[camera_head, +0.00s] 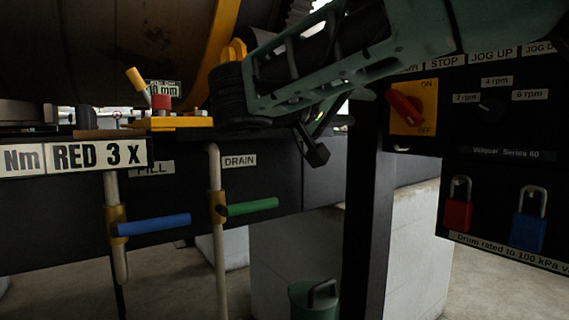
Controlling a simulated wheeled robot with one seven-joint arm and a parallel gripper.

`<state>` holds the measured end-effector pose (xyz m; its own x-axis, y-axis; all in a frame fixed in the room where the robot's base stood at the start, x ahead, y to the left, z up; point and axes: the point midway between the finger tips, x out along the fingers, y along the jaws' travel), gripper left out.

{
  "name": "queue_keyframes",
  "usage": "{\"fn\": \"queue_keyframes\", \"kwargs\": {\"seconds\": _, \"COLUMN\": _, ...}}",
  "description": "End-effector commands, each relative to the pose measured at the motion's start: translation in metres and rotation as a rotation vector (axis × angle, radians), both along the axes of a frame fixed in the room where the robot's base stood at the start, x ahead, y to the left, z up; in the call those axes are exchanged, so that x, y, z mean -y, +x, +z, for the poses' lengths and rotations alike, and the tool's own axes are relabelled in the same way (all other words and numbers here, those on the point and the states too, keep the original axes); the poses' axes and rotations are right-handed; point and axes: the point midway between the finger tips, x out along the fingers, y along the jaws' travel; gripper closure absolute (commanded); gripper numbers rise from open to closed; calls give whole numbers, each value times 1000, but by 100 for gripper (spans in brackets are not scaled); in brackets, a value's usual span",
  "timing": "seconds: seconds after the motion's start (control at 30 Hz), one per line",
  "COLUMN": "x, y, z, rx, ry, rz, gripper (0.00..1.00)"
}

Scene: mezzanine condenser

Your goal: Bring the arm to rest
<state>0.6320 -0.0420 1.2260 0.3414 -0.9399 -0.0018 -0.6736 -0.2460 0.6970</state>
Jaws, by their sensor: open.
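My arm, in teal green with dark joints, reaches in from the upper right of the head view and crosses the top middle. My gripper (316,142) shows small and dark below the arm, hanging in front of the gap left of the black post. It is open, and I see nothing held in it. The arm hides part of its fingers. It is above and right of the green-handled drain valve (250,208), apart from it.
A blue-handled valve (153,225) stands at left under a "RED 3 X" sign (97,156). At right, a black control panel has a red rotary switch (405,106), with red (458,212) and blue (528,232) padlocks below. A green bucket (314,300) stands on the floor.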

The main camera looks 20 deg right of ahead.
Motion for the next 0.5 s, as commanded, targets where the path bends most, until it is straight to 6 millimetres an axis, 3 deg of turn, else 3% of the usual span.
{"fn": "queue_keyframes", "kwargs": {"seconds": 0.07, "x": 0, "y": 0, "z": -1, "rx": -5, "ry": 1, "rz": 1, "gripper": 56}}
{"fn": "queue_keyframes", "kwargs": {"seconds": 0.17, "x": 1, "y": 1, "z": -27, "rx": -124, "ry": 42, "rz": 40, "gripper": 56}}
{"fn": "queue_keyframes", "kwargs": {"seconds": 0.27, "x": 0, "y": -5, "z": -78, "rx": -353, "ry": 129, "rz": 119, "gripper": 56}}
{"fn": "queue_keyframes", "kwargs": {"seconds": 0.37, "x": -9, "y": -25, "z": -145, "rx": -631, "ry": 253, "rz": 237, "gripper": 56}}
{"fn": "queue_keyframes", "kwargs": {"seconds": 0.5, "x": -31, "y": -76, "z": -232, "rx": -965, "ry": 450, "rz": 420, "gripper": 56}}
